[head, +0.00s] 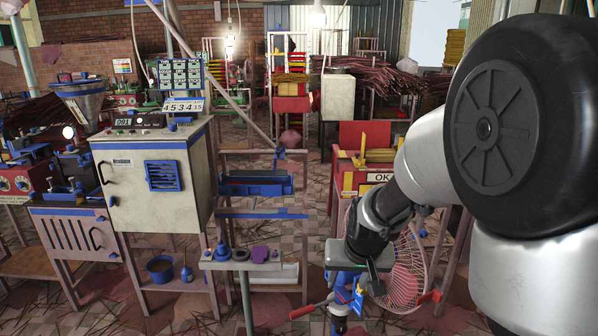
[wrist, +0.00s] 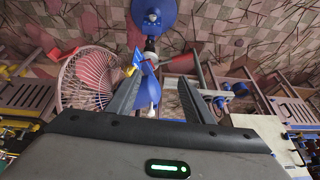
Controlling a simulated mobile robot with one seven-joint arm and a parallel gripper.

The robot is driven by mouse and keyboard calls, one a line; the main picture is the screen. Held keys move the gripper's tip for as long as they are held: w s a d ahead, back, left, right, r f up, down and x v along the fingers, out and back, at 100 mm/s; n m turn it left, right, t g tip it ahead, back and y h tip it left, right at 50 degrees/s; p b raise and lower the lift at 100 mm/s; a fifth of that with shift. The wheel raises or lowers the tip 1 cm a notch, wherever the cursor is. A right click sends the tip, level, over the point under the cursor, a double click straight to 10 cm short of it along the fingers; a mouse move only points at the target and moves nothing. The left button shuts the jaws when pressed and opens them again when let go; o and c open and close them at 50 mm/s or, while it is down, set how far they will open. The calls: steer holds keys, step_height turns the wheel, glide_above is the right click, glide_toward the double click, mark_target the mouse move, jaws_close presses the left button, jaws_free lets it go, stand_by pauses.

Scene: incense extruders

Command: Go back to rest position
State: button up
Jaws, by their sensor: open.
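My gripper (wrist: 160,84) is open, its two dark fingers spread apart in the wrist view. A blue and white stand with red handles (wrist: 178,65) shows between and beyond the fingers, but nothing is clearly gripped. In the head view my gripper (head: 362,262) hangs low at the right of centre, in front of the pink wire fan guard (head: 404,270). The blue stand (head: 340,306) shows just below it. I cannot tell how far apart the gripper and the stand are. My arm reaches in from the right edge.
A small panel with blue and purple knobs (head: 243,260) stands left of my gripper. A grey control cabinet (head: 154,182) stands farther left. A red machine marked OK (head: 366,137) is behind my arm. Some floor (head: 318,205) shows between the machines.

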steer(key=s+d+r, duration=0.2)
steer(key=s+r, duration=0.5)
steer(key=s, duration=0.5)
steer(key=s+d+r, duration=0.1)
steer(key=s+r, duration=0.7)
steer(key=s, duration=0.3)
step_height(320, 180, up, 21)
steer(key=p, duration=2.1)
steer(key=shift+t+p, duration=0.3)
steer(key=shift+p, duration=0.05)
steer(key=shift+r, duration=0.1)
